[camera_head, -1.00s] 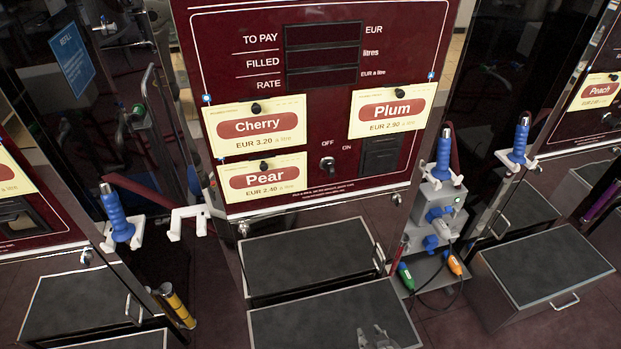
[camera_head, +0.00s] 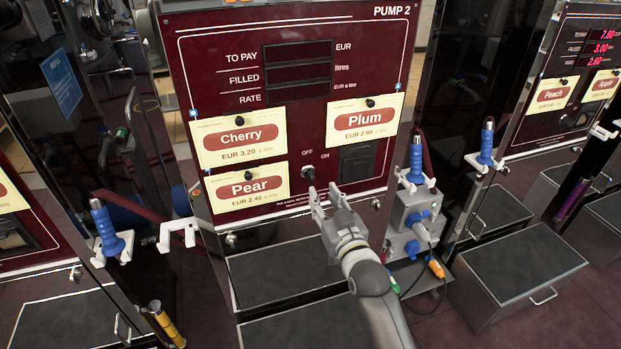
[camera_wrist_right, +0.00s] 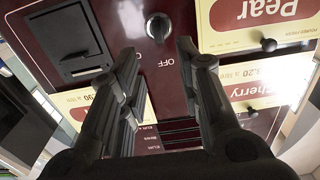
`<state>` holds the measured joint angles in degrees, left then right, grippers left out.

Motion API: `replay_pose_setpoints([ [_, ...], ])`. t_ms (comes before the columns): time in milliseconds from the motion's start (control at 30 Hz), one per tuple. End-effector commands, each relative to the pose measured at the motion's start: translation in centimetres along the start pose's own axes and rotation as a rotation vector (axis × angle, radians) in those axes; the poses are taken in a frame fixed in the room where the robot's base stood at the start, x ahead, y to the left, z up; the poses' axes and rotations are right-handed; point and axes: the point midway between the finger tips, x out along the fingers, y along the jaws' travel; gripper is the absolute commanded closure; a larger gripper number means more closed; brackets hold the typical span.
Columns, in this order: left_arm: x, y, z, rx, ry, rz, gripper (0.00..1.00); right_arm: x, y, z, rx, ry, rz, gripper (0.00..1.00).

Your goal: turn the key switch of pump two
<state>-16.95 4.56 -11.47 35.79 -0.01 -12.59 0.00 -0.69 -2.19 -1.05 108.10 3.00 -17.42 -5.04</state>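Pump two's dark red panel (camera_head: 230,40) faces me in the head view. Its key switch (camera_head: 308,172) is a small round metal knob below the OFF and ON labels. It also shows in the right wrist view (camera_wrist_right: 158,26), upside down, just beyond the fingertips. My right gripper (camera_head: 327,196) is open and empty, just below and in front of the switch. In the wrist view its two fingers (camera_wrist_right: 158,50) stand apart on either side of the switch and do not visibly touch it. My left gripper is not in view.
Cherry (camera_head: 238,137), Pear (camera_head: 246,193) and Plum (camera_head: 364,126) price cards hang on knobs around the switch. A dark flap (camera_head: 357,163) sits right of it. A blue-handled nozzle (camera_head: 416,162) and grey socket box (camera_head: 410,213) stand at right. Grey-topped boxes (camera_head: 290,282) lie below.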

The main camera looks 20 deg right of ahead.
Motion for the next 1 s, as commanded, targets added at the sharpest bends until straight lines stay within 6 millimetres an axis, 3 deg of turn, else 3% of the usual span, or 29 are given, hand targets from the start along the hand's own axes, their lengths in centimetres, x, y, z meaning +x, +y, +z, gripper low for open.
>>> replay_pose_setpoints([
  [300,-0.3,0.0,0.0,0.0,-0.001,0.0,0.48,5.4,0.0,-0.1,0.0,0.001,0.001,0.68],
  [500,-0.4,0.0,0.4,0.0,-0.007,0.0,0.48,7.5,0.0,0.0,0.0,-0.001,0.001,0.68],
  [967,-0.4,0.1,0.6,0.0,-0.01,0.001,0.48,8.4,0.0,0.1,0.0,-0.001,0.001,0.68],
  [1000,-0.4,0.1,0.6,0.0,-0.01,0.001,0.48,8.4,0.0,0.1,0.0,-0.001,0.001,0.72],
])
